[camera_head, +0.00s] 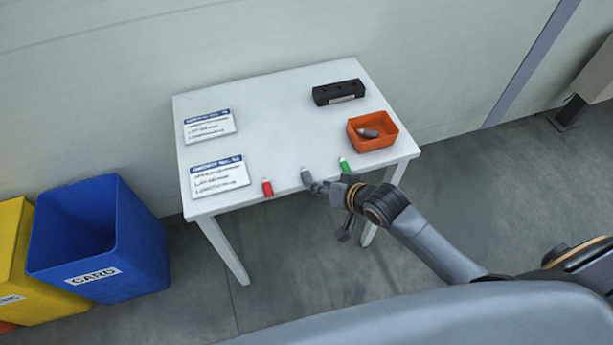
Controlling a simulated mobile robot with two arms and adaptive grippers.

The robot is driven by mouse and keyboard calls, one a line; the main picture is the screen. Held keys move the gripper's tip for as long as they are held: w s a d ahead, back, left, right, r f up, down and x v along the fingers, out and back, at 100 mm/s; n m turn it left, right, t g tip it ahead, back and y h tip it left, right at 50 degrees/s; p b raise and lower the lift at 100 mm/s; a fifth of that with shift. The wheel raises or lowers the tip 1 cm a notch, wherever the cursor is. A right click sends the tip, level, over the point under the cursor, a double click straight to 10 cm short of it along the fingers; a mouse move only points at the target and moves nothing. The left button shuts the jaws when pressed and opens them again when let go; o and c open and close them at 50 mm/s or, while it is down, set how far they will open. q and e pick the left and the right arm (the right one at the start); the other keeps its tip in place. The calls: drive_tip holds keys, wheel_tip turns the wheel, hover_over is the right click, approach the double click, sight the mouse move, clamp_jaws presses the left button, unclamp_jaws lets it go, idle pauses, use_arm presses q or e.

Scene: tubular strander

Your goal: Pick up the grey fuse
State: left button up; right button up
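The grey fuse (307,178) is a small cylinder with a light tip, near the front edge of the white table (275,120), between a red fuse (267,188) and a green fuse (345,166). My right gripper (321,188) comes in from the right at the table's front edge. Its fingertips are right beside the lower end of the grey fuse and seem to overlap it in the picture. Whether they touch it or hold it is too small to tell. My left gripper is not in view.
An orange bin (389,140) with a dark grey item (369,132) stands at the right of the table. A black block (339,92) lies at the back. Two printed cards (209,125) (219,176) lie at the left. A blue CARD bin (130,240) and a yellow bin (42,285) stand on the floor at left.

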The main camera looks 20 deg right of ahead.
sight(306, 176)
drive_tip(key=p+x, duration=0.1)
drive_tip(key=x, duration=0.4)
drive_tip(key=shift+w+f, duration=0.15)
drive_tip(key=shift+d, duration=0.1)
clamp_jaws()
